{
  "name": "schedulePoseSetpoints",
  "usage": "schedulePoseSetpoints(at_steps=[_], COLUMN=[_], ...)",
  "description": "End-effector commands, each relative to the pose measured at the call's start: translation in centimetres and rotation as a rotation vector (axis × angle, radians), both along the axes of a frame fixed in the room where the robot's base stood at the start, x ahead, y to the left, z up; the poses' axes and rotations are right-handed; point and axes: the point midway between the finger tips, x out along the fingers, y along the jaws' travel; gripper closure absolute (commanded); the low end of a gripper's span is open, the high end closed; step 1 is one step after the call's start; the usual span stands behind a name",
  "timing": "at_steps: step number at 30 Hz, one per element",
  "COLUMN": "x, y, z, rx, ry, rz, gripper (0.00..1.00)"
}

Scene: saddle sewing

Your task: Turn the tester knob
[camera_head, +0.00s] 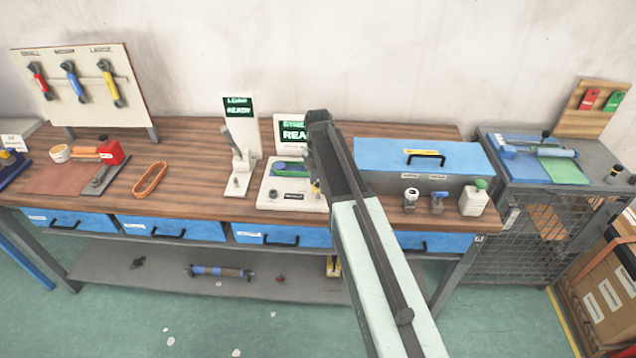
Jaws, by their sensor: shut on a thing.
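The tester (263,200) is a pale box on the wooden workbench, with a green and blue piece on its top and a dark detail on its front. A screen (294,133) behind it reads READY. My gripper (315,183) reaches down at the tester's right side. It is shut at a small yellowish part there, which looks like the tester knob. My arm and jaws hide most of that knob, so its angle cannot be told.
A lever stand (238,178) with its own READY sign (239,122) is left of the tester. A blue-lidded box (420,156) stands right, with small items and a green-capped bottle (474,198) before it. An orange ring (150,179) lies left. Blue drawers (172,228) run below.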

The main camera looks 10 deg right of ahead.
Motion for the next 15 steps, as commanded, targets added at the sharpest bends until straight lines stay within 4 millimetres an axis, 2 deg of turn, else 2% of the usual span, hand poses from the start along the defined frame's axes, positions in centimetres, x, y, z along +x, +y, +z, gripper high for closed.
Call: schedulePoseSetpoints(at_steps=[3,4,6,15], x=[-0.06,-0.06,-0.04,-0.02], y=[0.05,0.05,0.05,0.04], z=[-0.02,-0.02,-0.02,0.08], rx=[0.000,0.001,0.000,0.001], ry=[0.001,0.002,0.001,0.000], rz=[0.000,0.000,-0.001,-0.001], gripper=[1.00,0.53,0.39,0.39])
